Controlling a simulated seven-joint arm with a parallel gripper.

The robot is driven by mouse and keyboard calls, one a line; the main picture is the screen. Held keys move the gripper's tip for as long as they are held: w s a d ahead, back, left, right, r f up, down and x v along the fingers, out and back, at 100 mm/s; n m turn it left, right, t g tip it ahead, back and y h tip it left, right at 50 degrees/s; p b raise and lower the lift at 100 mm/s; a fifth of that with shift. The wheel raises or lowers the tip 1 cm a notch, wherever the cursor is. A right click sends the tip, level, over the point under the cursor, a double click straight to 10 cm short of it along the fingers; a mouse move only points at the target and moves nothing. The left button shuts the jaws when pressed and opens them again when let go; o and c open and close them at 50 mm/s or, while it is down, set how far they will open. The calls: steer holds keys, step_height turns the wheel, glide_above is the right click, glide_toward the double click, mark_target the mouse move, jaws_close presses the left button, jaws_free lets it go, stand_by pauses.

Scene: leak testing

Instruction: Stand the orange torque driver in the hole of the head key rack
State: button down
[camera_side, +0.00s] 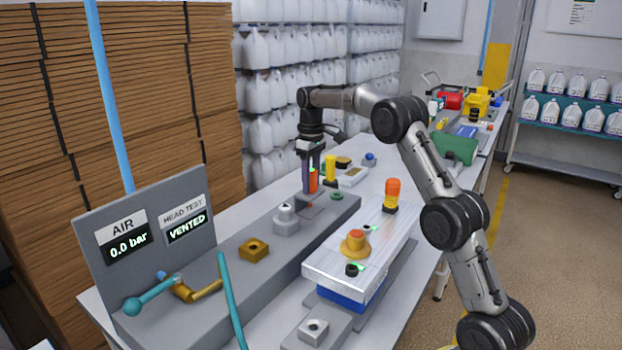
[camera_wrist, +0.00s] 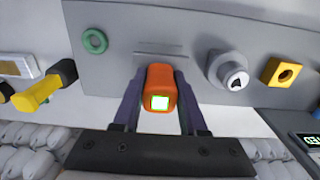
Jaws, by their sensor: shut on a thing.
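The orange torque driver (camera_side: 314,182) is between the purple fingers of my gripper (camera_side: 311,188), at the far end of the long grey fixture. In the wrist view my gripper (camera_wrist: 160,88) is shut on the orange driver (camera_wrist: 160,76), one finger on each side. A small lit screen shows on its near end. Its lower end is hidden, so I cannot tell whether it is in a hole or touching the surface. The grey fixture (camera_side: 228,268) has a dark patch below my gripper. I cannot pick out the head key rack for certain.
A yellow tool (camera_side: 331,168) stands close beside my gripper. A green ring (camera_side: 337,196), a grey knob (camera_side: 286,218) and a brass block (camera_side: 254,250) are on the fixture. A silver box (camera_side: 345,270) with an orange button (camera_side: 355,242) and an orange beacon (camera_side: 392,192) stands to the right.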

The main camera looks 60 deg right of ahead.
steer(key=shift+f, duration=0.1)
steer(key=shift+c, duration=1.8)
jaws_free()
step_height(320, 180, up, 11)
steer(key=shift+f, duration=0.1)
steer(key=shift+r, duration=0.55)
